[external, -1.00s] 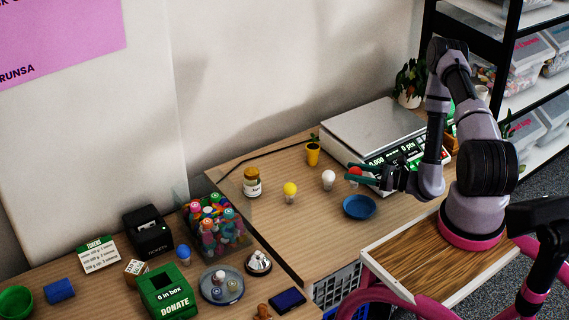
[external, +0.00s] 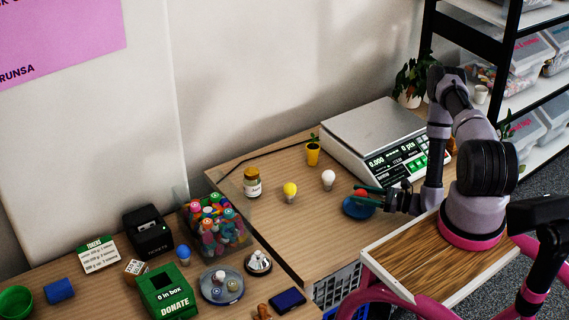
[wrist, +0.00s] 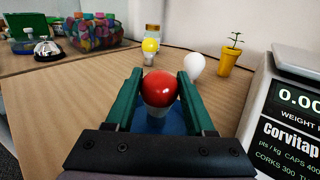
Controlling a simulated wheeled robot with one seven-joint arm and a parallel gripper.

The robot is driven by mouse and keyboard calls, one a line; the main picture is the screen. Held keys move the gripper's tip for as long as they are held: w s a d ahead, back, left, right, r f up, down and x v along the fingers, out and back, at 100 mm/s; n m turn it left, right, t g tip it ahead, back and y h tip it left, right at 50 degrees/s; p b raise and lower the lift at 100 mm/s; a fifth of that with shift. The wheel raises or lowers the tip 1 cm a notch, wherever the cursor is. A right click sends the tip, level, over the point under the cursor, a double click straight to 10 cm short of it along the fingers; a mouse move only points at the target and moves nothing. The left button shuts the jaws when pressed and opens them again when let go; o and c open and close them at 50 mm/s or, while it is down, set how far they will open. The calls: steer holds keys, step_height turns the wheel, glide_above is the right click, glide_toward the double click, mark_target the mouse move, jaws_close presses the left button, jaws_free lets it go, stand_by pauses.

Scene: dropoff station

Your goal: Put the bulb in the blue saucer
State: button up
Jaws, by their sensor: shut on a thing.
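My gripper (external: 369,194) is shut on a red bulb (external: 361,193) with a pale base. In the wrist view the red bulb (wrist: 159,89) is upright between the green fingers. The blue saucer (external: 357,208) is right below the bulb in the external view. In the wrist view part of the blue saucer (wrist: 174,123) shows under and behind the bulb. I cannot tell whether the bulb's base touches the saucer. A yellow bulb (external: 290,190) and a white bulb (external: 328,178) stand upright on the table, left of the saucer.
A scale (external: 375,135) stands behind the saucer, close to the arm. A jar (external: 252,182) and a small yellow pot (external: 313,154) stand farther back. A blue bulb (external: 183,253), a donation box (external: 165,290) and a bell (external: 258,262) are on the left table.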

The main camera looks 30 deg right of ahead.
steer(key=o, duration=1)
steer(key=shift+f, duration=0.15)
steer(key=shift+o, duration=0.2)
